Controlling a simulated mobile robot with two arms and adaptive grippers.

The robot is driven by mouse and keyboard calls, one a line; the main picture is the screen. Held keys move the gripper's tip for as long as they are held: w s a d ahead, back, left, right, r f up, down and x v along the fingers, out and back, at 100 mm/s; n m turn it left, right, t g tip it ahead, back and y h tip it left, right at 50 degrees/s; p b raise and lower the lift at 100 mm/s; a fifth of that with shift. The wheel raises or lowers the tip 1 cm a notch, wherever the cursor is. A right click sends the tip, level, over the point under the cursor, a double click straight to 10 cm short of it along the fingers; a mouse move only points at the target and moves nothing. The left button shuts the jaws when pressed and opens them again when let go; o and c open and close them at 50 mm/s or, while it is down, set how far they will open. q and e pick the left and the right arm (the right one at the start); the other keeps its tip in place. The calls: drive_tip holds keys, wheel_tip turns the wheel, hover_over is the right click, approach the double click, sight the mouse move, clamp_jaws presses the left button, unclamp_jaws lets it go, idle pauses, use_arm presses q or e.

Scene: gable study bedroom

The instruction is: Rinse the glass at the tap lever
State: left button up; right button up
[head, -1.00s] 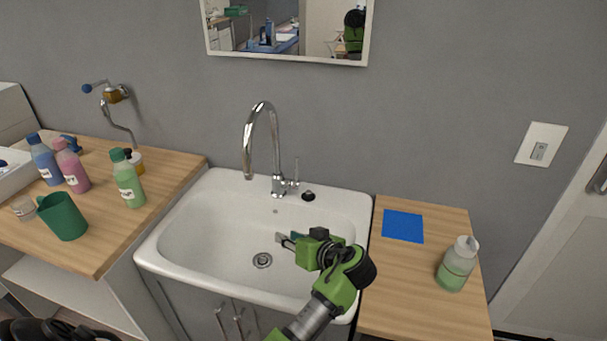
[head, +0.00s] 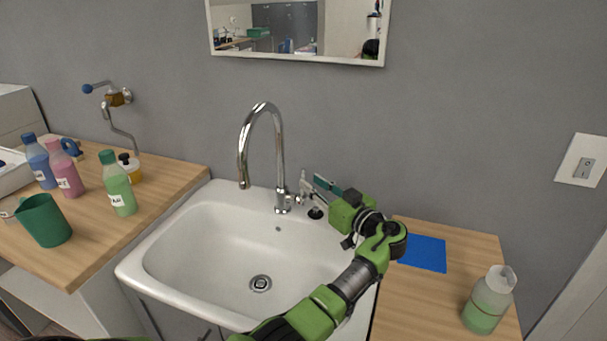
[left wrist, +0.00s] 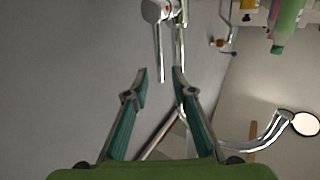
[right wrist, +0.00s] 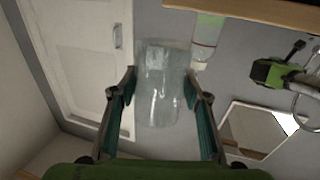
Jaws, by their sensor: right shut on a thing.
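The chrome tap (head: 281,150) stands at the back of the white sink (head: 165,240), with its thin lever (head: 302,183) on its right side. My left gripper (head: 313,186) is open beside the lever. In the left wrist view the lever (left wrist: 161,50) lies just beyond the gap between the open fingertips (left wrist: 159,76); I see no contact. The clear glass (right wrist: 158,95) is between the fingers of my right gripper (right wrist: 161,82), which is shut on it. The glass and right gripper are outside the head view. No water shows under the spout.
A soap bottle (head: 490,300) and a blue cloth (head: 424,253) are on the right counter. The left counter holds a green mug (head: 45,222) and several bottles, including a green one (head: 118,185). A mirror (head: 290,30) hangs above. The basin is clear.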

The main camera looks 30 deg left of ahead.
sight(304, 178)
use_arm(q)
drive_tip(key=x, duration=0.5)
drive_tip(key=shift+w+p, duration=0.1)
drive_tip(key=shift+p, duration=0.3)
clamp_jaws()
